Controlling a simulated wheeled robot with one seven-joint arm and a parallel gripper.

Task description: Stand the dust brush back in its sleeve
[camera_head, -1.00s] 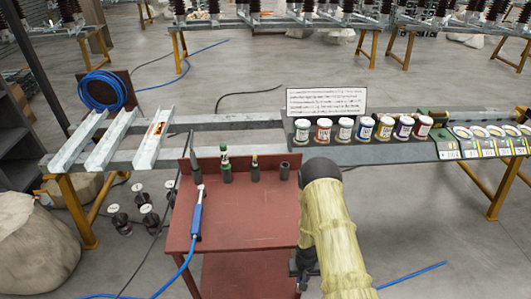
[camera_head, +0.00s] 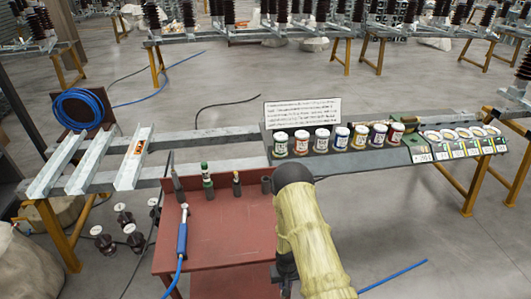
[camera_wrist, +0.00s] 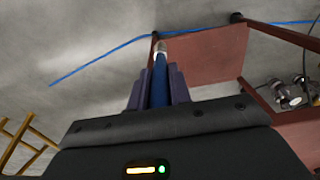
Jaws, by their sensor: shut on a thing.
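My gripper (camera_wrist: 160,70) is shut on a slim blue-handled thing with a pale tip, which I take for the dust brush (camera_wrist: 159,88). The brush points away from the wrist, over bare floor near the red cart's edge. In the head view my pale-covered arm hides the gripper and brush. Several dark sleeves stand along the back of the red cart (camera_head: 225,240). The rightmost sleeve (camera_head: 266,185) looks empty, close left of my arm. The others hold a dark spiked tool (camera_head: 175,180), a green-topped thing (camera_head: 206,175) and a yellowish-topped thing (camera_head: 237,184).
A blue air tool (camera_head: 182,238) with a hose lies on the cart's left side. Behind the cart, a steel frame carries a row of paint jars (camera_head: 322,139) and a text board (camera_head: 302,112). Dark insulators (camera_head: 135,237) stand on the floor at left. A blue hose (camera_head: 395,275) crosses the floor at right.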

